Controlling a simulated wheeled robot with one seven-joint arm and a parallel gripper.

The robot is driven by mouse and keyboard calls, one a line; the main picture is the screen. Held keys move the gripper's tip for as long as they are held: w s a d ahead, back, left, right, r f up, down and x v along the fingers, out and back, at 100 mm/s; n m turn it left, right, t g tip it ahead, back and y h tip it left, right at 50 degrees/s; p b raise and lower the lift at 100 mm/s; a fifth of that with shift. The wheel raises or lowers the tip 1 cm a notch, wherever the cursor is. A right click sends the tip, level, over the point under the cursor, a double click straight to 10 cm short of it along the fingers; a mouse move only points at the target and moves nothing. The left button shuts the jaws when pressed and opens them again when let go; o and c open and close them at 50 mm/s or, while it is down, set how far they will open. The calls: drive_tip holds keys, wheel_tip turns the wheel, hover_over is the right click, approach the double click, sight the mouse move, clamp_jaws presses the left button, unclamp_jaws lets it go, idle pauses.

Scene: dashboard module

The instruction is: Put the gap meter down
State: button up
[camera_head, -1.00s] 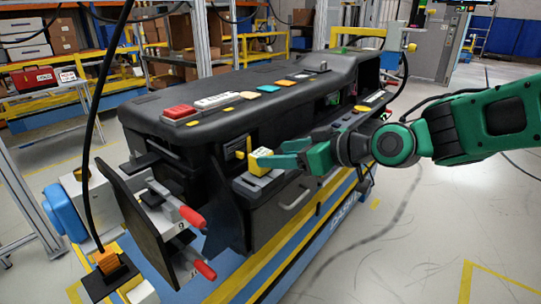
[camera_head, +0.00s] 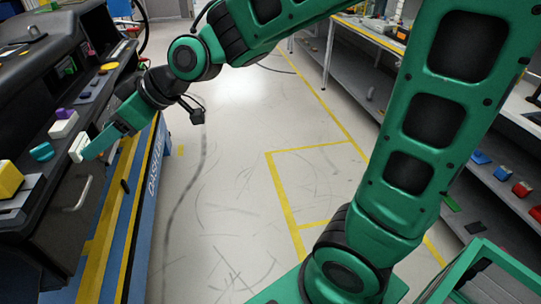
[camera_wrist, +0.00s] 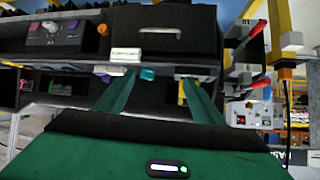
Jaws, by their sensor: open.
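A yellow block-shaped device (camera_head: 8,180), which may be the gap meter, rests on a grey stand at the left edge of the head view. My gripper (camera_head: 85,152) is at the dashboard's side ledge, to the right of this device. A white block (camera_head: 77,146) is at the fingertips; I cannot tell whether they touch. In the wrist view my gripper (camera_wrist: 158,82) has its two green fingers spread apart. A teal piece (camera_wrist: 147,73) shows between them, a white labelled block (camera_wrist: 125,56) is by the left fingertip, and yellow shows at the right finger.
The black dashboard module (camera_head: 50,80) is at the left, with a drawer handle (camera_head: 77,195) below the ledge. A purple-topped white block (camera_head: 63,124) stands behind the teal knob (camera_head: 41,152). Shelves with small coloured parts (camera_head: 521,188) are at the right. The floor between is clear.

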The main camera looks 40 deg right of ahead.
drive_tip(key=s+d+f+m+h, duration=0.2)
drive_tip(key=d+f+m+h, duration=0.1)
drive_tip(key=d, duration=0.6)
drive_tip(key=s+d+f+m+g+h, duration=0.1)
drive_tip(key=s+d+f+m+h, duration=0.15)
drive_tip(key=d, duration=0.75)
drive_tip(key=s+d+f+m+h, duration=0.2)
drive_tip(key=d+m, duration=0.1)
drive_tip(key=d, duration=0.6)
drive_tip(key=s+d+f+m+g+h, duration=0.1)
drive_tip(key=s+d+m, duration=0.3)
drive_tip(key=s, duration=0.5)
drive_tip(key=s+d+f+m+g, duration=0.2)
drive_tip(key=s+d+m+g, duration=0.2)
drive_tip(key=s+d, duration=0.4)
drive_tip(key=shift+s+m+h, duration=0.35)
drive_tip(key=shift+s+m, duration=0.1)
drive_tip(key=shift+s, duration=0.7)
drive_tip(key=shift+w+d+f, duration=0.1)
drive_tip(key=shift+w+f, duration=0.1)
drive_tip(key=shift+w, duration=0.45)
